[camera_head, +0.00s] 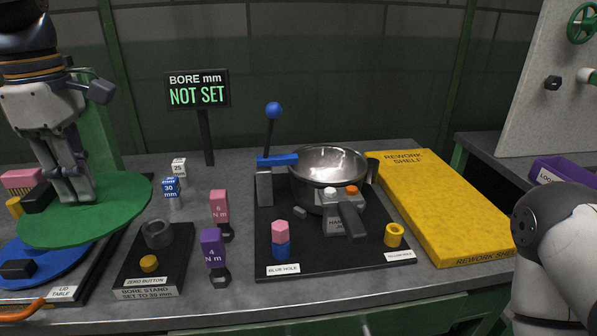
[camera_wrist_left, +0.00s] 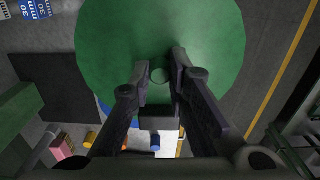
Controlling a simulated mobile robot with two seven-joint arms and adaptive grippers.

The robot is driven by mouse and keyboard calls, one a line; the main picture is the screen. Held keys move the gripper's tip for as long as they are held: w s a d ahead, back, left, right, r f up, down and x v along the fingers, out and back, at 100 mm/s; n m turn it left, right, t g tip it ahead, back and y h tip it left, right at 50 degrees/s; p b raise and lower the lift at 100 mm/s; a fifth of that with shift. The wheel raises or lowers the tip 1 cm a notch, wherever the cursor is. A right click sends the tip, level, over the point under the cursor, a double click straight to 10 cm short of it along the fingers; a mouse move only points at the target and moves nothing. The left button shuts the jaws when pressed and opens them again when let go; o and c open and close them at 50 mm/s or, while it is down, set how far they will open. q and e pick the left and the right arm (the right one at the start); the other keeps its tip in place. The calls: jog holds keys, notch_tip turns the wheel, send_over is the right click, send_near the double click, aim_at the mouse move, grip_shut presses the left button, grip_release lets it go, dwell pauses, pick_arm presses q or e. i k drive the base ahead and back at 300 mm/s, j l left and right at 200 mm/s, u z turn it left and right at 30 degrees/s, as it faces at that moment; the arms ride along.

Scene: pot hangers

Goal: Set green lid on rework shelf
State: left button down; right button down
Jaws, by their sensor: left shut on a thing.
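The green lid (camera_head: 120,212) is a large flat disc at the left of the bench in the head view. My left gripper (camera_head: 77,198) comes down from above and is shut on it near its middle. The lid looks raised over the blue lid (camera_head: 40,262) and the lid table (camera_head: 70,292). In the left wrist view the green lid (camera_wrist_left: 110,45) spreads beyond the fingertips (camera_wrist_left: 160,72) of my left gripper. The rework shelf (camera_head: 430,200) is a bare yellow slab at the right of the bench. My right gripper is out of view.
A metal pot (camera_head: 328,165) stands on a black board (camera_head: 330,250) between lid and shelf. A blue-knobbed lever (camera_head: 271,125), a sign on a post (camera_head: 197,90), torque tools (camera_head: 213,250) and a bore stand (camera_head: 150,275) also stand between. The shelf top is clear.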

aim_at(447, 200)
jog(key=i+l, duration=0.1)
jog(key=l, duration=0.35)
jog(key=i+l, duration=0.1)
jog(key=l, duration=0.4)
jog(key=i+l, duration=0.1)
jog(key=l, duration=0.35)
jog(key=i+l, duration=0.1)
jog(key=l, duration=0.35)
jog(key=i+l, duration=0.1)
jog(key=l, duration=0.85)
jog(key=i+z, duration=0.05)
